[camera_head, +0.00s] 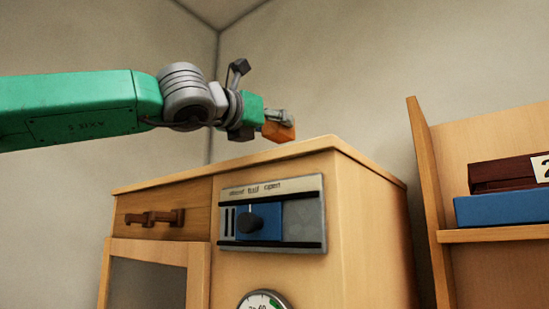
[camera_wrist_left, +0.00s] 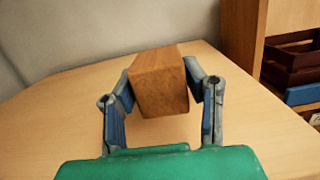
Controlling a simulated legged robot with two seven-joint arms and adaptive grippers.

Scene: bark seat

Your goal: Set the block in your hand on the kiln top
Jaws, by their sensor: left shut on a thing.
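The block (camera_wrist_left: 160,84) is a small orange-brown wooden piece held between the fingers of my left gripper (camera_wrist_left: 160,88). In the head view the block (camera_head: 279,131) sits at the tip of my left gripper (camera_head: 273,122), at the top edge of the wooden kiln cabinet (camera_head: 375,215). The kiln top (camera_wrist_left: 70,115) spreads pale and bare beneath the block in the left wrist view. I cannot tell whether the block touches the top or hangs just above it. My right gripper is not in view.
The cabinet front has a slider panel (camera_head: 272,215), a drawer with a brown handle (camera_head: 152,218) and a dial (camera_head: 264,301). To the right, a wooden shelf (camera_head: 495,236) holds a blue box (camera_head: 500,208) and a dark red crate (camera_head: 500,175). Walls meet behind the cabinet.

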